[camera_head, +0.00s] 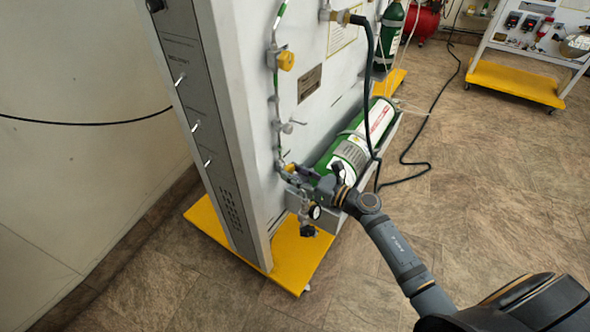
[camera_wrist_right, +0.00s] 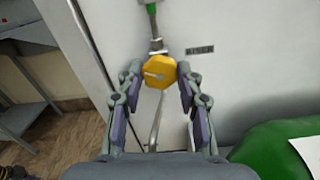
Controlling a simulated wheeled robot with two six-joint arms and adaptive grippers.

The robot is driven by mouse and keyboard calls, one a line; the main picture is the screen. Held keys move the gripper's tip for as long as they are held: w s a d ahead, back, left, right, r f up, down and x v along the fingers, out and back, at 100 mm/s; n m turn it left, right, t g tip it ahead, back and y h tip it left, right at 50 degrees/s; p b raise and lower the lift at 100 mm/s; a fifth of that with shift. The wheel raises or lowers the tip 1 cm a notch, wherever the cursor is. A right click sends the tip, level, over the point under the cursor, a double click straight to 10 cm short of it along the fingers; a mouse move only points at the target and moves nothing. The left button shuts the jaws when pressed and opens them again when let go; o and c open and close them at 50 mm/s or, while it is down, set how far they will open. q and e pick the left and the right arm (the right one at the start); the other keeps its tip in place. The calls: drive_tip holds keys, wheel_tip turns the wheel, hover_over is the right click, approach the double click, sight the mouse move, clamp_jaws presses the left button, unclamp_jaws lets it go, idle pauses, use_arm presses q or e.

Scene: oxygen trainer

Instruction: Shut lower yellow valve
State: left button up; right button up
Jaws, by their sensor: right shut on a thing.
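The lower yellow valve (camera_wrist_right: 159,72) is a faceted yellow knob on a thin pipe against the pale panel in the right wrist view. My right gripper (camera_wrist_right: 156,82) has one finger on each side of this knob and is shut on it. In the head view my right gripper (camera_head: 300,174) is low on the panel, at the pipe's lower end, and only a bit of the lower yellow valve (camera_head: 289,167) shows there. My left gripper is in neither view.
Another yellow valve (camera_head: 286,60) sits higher on the same pipe. A green cylinder (camera_head: 353,145) lies beside my right gripper, and a pressure gauge (camera_head: 315,212) hangs just below. A black hose (camera_head: 371,100) runs down the panel. The yellow base (camera_head: 290,262) stands on open tiled floor.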

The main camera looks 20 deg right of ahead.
drive_tip(key=m+p, duration=0.3)
drive_tip(key=m, duration=0.1)
drive_tip(key=shift+r+m, duration=0.15)
drive_tip(key=shift+m, duration=0.15)
drive_tip(key=m+p, duration=0.4)
drive_tip(key=m, duration=0.2)
drive_tip(key=shift+m+p, duration=0.3)
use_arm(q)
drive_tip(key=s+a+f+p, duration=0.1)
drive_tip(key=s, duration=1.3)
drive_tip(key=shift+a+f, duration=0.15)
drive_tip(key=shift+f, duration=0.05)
use_arm(e)
drive_tip(key=shift+m, duration=0.8)
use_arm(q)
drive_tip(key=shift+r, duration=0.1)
use_arm(e)
drive_tip(key=shift+f, duration=0.2)
drive_tip(key=o, duration=1.2)
drive_tip(key=shift+c, duration=0.2)
